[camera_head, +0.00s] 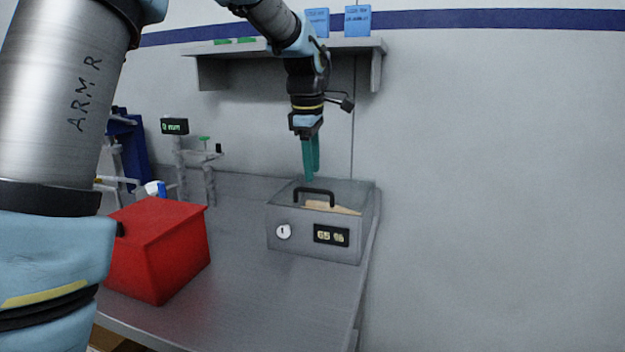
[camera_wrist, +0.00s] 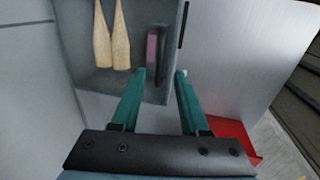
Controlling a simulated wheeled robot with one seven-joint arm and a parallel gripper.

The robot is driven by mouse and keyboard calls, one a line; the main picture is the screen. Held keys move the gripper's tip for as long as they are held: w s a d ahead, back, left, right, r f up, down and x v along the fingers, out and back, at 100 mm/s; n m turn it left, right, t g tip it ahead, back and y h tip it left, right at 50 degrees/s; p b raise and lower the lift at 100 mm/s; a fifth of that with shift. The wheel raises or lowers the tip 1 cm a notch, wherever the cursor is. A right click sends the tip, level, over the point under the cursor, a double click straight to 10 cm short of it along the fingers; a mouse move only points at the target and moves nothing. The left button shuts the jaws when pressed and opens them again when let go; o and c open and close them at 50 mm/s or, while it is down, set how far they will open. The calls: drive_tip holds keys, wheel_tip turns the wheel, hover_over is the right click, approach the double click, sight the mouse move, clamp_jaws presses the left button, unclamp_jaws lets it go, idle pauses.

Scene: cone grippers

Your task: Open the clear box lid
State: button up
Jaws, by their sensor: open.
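The clear box (camera_head: 297,242) is a grey case with a see-through lid (camera_head: 345,190) and a black handle (camera_head: 314,191) on top. The lid lies shut on it. Pale wooden-looking pieces (camera_wrist: 111,35) show inside through the lid. My gripper (camera_head: 311,177) has teal fingers and points down just above the box, behind the handle in the head view. In the wrist view my gripper (camera_wrist: 160,75) is open and empty. The handle (camera_wrist: 158,55) lies ahead of the fingertips there, roughly between their lines. Whether the fingertips touch anything, I cannot tell.
A red box (camera_head: 160,250) stands left of the clear box on the metal table (camera_head: 255,300). A stand with a small display (camera_head: 174,126) is at the back left. A wall shelf (camera_head: 215,49) hangs above. Free table lies in front of the clear box.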

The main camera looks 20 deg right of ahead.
hover_over(313, 205)
drive_tip(key=shift+f, duration=2.05)
drive_tip(key=shift+c, duration=0.3)
clamp_jaws()
